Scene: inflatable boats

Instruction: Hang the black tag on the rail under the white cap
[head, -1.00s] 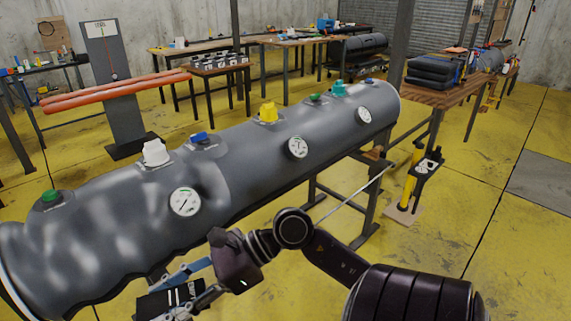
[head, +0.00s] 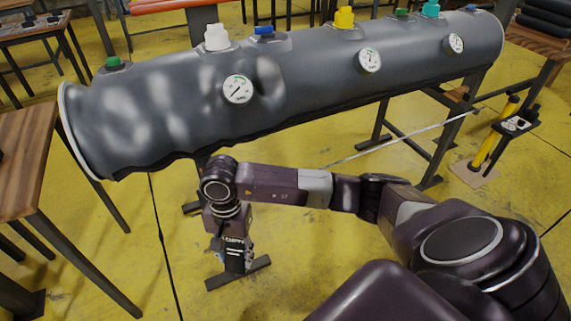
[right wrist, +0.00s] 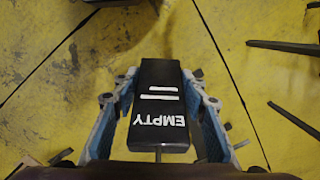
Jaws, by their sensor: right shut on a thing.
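The black tag (right wrist: 160,95), a flat plate with white "EMPTY" lettering and white bars, is between the fingers of my right gripper (right wrist: 160,78), which is shut on it. In the head view my right gripper (head: 230,244) points down below the left part of the grey tube, and the tag (head: 236,262) hangs at its fingers, low over the floor. The white cap (head: 216,38) stands on top of the grey tube (head: 310,85), left of a blue valve. A thin pale rail (head: 400,138) runs below the tube; its left part is hidden by my arm. My left gripper is out of view.
Gauges (head: 238,89) face me along the tube's front. Dark stand legs and feet (head: 238,273) reach the floor near the tag. A wooden table (head: 20,155) is at the left. A yellow cylinder stand (head: 494,135) is at the right. Open yellow floor lies in front.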

